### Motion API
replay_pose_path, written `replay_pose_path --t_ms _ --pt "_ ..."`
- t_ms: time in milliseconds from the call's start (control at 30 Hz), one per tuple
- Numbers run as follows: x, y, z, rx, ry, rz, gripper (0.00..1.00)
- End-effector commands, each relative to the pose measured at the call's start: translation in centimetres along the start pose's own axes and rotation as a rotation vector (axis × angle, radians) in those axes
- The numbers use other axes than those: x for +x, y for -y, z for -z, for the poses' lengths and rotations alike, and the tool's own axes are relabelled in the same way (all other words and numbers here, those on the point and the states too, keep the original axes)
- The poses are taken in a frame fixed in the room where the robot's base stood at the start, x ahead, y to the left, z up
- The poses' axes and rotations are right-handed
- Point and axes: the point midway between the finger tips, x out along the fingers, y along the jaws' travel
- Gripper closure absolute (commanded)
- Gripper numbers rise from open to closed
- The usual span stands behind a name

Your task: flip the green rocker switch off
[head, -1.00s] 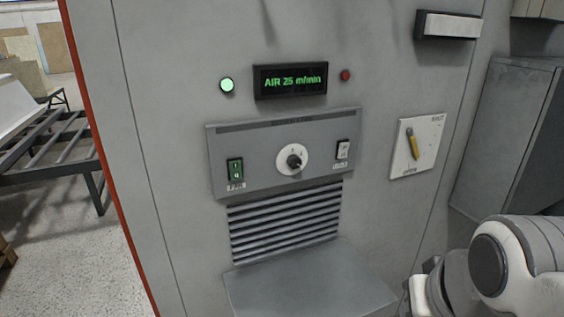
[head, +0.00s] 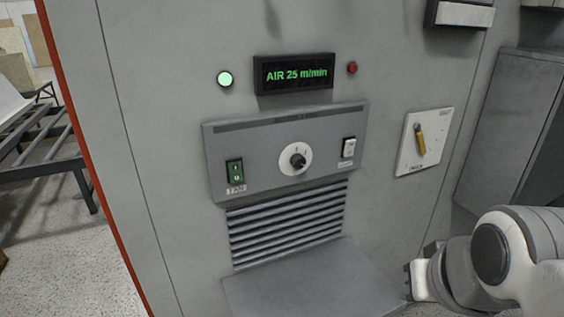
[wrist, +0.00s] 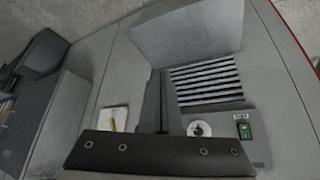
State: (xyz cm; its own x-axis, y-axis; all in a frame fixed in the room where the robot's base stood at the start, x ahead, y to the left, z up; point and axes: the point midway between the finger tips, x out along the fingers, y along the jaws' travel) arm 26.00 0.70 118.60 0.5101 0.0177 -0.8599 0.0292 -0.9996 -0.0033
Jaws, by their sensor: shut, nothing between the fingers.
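The green rocker switch (head: 235,172) is set in the left end of the grey control panel (head: 325,160), with a label below it. Its rocker position is too small to tell. In the wrist view the switch (wrist: 244,131) shows at the lower right, beside the dial. My gripper's fingers (wrist: 161,80) are together and empty in the wrist view, pointing toward the vents and shelf, left of the switch. In the head view only part of my gripper (head: 414,281) shows at the lower right, well below and right of the switch, apart from the panel.
A dial (head: 298,161) and a white rocker switch (head: 349,147) share the panel. A lit green lamp (head: 225,79), a display reading "AIR 25 m/min" (head: 294,74) and a red button (head: 352,68) are above. A grey shelf (head: 300,283) juts out below the vents.

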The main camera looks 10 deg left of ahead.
Motion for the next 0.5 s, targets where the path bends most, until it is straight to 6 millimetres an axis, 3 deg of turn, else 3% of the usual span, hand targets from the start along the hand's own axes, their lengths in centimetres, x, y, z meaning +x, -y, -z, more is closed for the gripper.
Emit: replay_pose_path --t_ms 167,300,500 --pt "3.5 3.5 3.8 -0.092 -0.156 0.079 1.00" --pt "5.9 7.9 7.4 -0.169 -0.330 0.165 1.00" --pt "7.7 14.8 10.8 -0.251 -0.573 0.292 1.00"
